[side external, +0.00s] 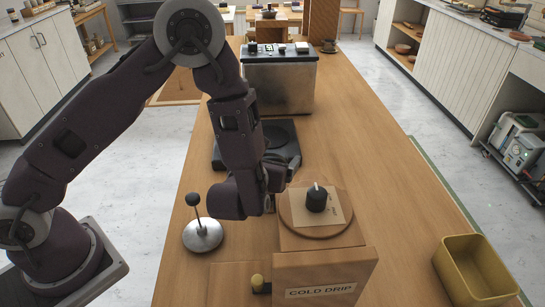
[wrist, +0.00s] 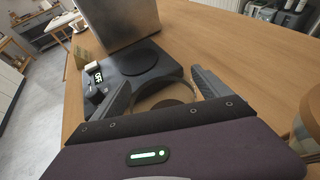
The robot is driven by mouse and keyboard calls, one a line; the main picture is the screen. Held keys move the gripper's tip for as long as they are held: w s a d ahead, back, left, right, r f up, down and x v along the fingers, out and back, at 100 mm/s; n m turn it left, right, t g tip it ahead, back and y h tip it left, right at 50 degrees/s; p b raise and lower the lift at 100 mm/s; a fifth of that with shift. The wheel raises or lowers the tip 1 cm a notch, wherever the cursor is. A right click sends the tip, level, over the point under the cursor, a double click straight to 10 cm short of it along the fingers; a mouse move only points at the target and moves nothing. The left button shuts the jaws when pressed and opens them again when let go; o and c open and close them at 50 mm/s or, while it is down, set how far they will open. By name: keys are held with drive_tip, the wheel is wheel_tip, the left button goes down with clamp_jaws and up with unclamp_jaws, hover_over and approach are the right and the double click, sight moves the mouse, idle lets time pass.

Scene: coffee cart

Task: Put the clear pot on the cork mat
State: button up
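In the wrist view, a thin pale ring, which looks like the rim of the clear pot (wrist: 166,84), lies between the two spread fingers of my gripper (wrist: 160,80). A dark round area shows inside it. The fingers are on either side of the ring; whether they press on it is unclear. In the side view my gripper (side external: 276,180) is low over the table, mostly hidden by my arm, and the pot cannot be made out. A round tan disc (side external: 292,222) on the COLD DRIP box may be the cork mat; a card and a black knob-like object sit on it.
A black hot plate (wrist: 138,60) with a dial and lit display is just beyond my gripper, before a metal machine (side external: 280,82). The COLD DRIP box (side external: 318,270) stands near, a round-based tamper-like tool (side external: 203,235) left of it, and a yellow bin (side external: 474,272) right.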

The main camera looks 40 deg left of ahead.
drive_tip(key=shift+r, duration=0.15)
drive_tip(key=v, duration=1.2)
drive_tip(key=s+a+r+n+g+y, duration=0.2)
drive_tip(key=s+a+r+n+g, duration=0.1)
drive_tip(key=a+n, duration=0.25)
drive_tip(key=s+a+r+n+g+y, duration=0.2)
drive_tip(key=s+a+r+n+y, duration=0.15)
drive_tip(key=a, duration=0.35)
drive_tip(key=s+a+r+n+g+h, duration=0.1)
drive_tip(key=s+a+n+g+h, duration=0.3)
drive_tip(key=s+n, duration=0.65)
drive_tip(key=d+r+n+h, duration=0.1)
drive_tip(key=d+n+h, duration=0.1)
drive_tip(key=d+n, duration=0.1)
drive_tip(key=s+d+r+n+t+h, duration=0.1)
drive_tip(key=d+r+n+h, duration=0.1)
drive_tip(key=n, duration=0.3)
drive_tip(key=d+r+n+t+h, duration=0.1)
drive_tip(key=d+r+n+h, duration=0.1)
drive_tip(key=d+n, duration=0.1)
drive_tip(key=shift+s+d+r+n+h, duration=0.25)
drive_tip(key=shift+d+n, duration=0.1)
drive_tip(key=shift+n, duration=0.1)
